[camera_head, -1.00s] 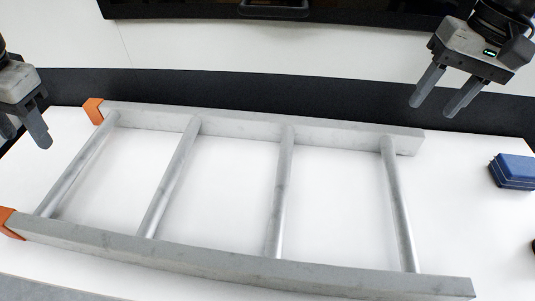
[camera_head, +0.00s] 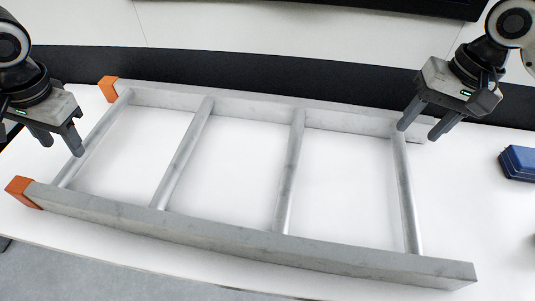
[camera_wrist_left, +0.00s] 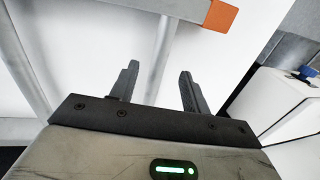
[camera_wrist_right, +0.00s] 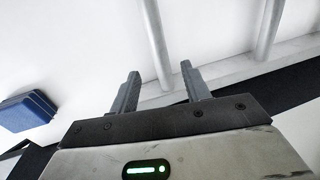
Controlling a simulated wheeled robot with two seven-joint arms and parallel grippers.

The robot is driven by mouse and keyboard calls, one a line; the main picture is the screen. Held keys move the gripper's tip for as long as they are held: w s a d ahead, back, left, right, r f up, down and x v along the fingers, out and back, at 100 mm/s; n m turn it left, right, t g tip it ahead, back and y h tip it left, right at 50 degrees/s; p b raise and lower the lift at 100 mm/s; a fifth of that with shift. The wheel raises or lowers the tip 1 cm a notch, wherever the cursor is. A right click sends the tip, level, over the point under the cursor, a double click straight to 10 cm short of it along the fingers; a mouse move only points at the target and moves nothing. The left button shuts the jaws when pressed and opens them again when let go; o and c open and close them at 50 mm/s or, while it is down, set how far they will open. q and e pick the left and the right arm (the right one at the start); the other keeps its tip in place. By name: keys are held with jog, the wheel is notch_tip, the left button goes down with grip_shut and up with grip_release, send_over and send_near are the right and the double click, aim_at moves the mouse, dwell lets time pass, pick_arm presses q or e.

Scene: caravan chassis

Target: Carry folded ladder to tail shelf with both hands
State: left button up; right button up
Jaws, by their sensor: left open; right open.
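The folded ladder (camera_head: 250,237) is grey, with several rungs and orange caps at its left end, and lies flat on a white surface. My left gripper (camera_head: 62,143) is open and empty above its leftmost rung; in the left wrist view that rung (camera_wrist_left: 161,48) lines up with the gap between the fingers. My right gripper (camera_head: 418,130) is open and empty by the far rail's right end, hiding part of it. In the right wrist view the rightmost rung (camera_wrist_right: 155,40) meets the rail beyond the fingers. I cannot tell whether any finger touches the ladder. I cannot identify the tail shelf.
A blue box (camera_head: 519,163) lies on the white surface right of the ladder. A dark band and a white wall (camera_head: 290,35) run behind. The surface's front edge is close to the near rail, with grey floor (camera_head: 130,275) below. A white box shows in the left wrist view (camera_wrist_left: 268,100).

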aim_at(72, 160)
pick_arm(q)
jog(key=f, duration=0.2)
jog(key=a+f, duration=0.1)
jog(key=f, duration=0.4)
jog(key=shift+w+a+f, duration=0.15)
jog(key=shift+a+f, duration=0.1)
pick_arm(e)
jog(key=f, duration=0.2)
jog(key=a+f, duration=0.1)
jog(key=f, duration=0.4)
jog(key=shift+w+a+f, duration=0.2)
jog(key=shift+a+f, duration=0.05)
pick_arm(q)
grip_shut()
pick_arm(e)
grip_shut()
jog(key=shift+r, duration=0.1)
